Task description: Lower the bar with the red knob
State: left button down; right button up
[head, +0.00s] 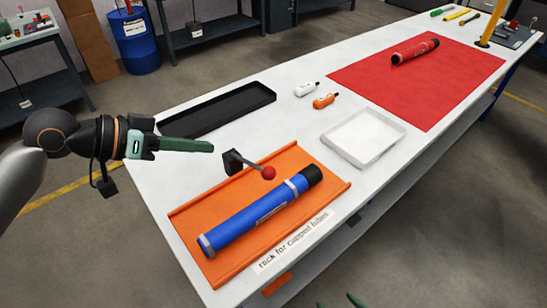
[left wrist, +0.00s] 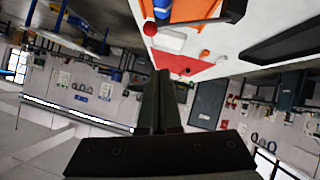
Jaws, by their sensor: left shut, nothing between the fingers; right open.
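The bar (head: 248,164) is a thin dark rod on a black block (head: 233,161) at the orange rack's back edge. It ends in a red knob (head: 268,173), which appears above the rack beside the blue tube. The knob also seems to show in the left wrist view (left wrist: 150,29), with the block (left wrist: 233,10) at the top. My left gripper (head: 211,146) is shut and empty, left of the block and apart from bar and knob. My right gripper (head: 339,302) shows only its open fingertips at the bottom edge of the head view.
A blue tube (head: 255,214) with a black cap lies on the orange rack (head: 186,213). Behind are a black tray (head: 205,115), a white bottle (head: 306,89) and an orange bottle (head: 325,101). A white tray (head: 364,136) and red mat (head: 450,90) lie to the right.

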pick_arm(q)
jog(key=r, duration=0.2)
send_over(254, 166)
jog(key=s+a, duration=0.1)
jog(key=s, duration=0.3)
notch_tip(254, 166, down, 5)
jog(key=f, duration=0.2)
jog(key=d+f, duration=0.1)
jog(key=f, duration=0.1)
jog(key=shift+d+f, duration=0.1)
pick_arm(e)
jog(key=shift+w+d+r, duration=0.1)
jog(key=shift+w+d, duration=0.05)
jog(key=shift+d, duration=0.2)
pick_arm(q)
jog(key=shift+m+y, duration=0.3)
jog(key=shift+m, duration=0.2)
jog(key=s+f, duration=0.1)
jog(key=f, duration=0.1)
jog(key=d+f, duration=0.1)
jog(key=f, duration=0.1)
jog(key=s+f+p, duration=0.1)
jog(key=shift+s+d+f, duration=0.3)
jog(key=shift+d+f, duration=0.05)
jog(key=shift+f, duration=0.35)
pick_arm(e)
jog(key=shift+s+d+r, duration=0.35)
jog(key=shift+s+d, duration=0.25)
jog(key=shift+s, duration=0.25)
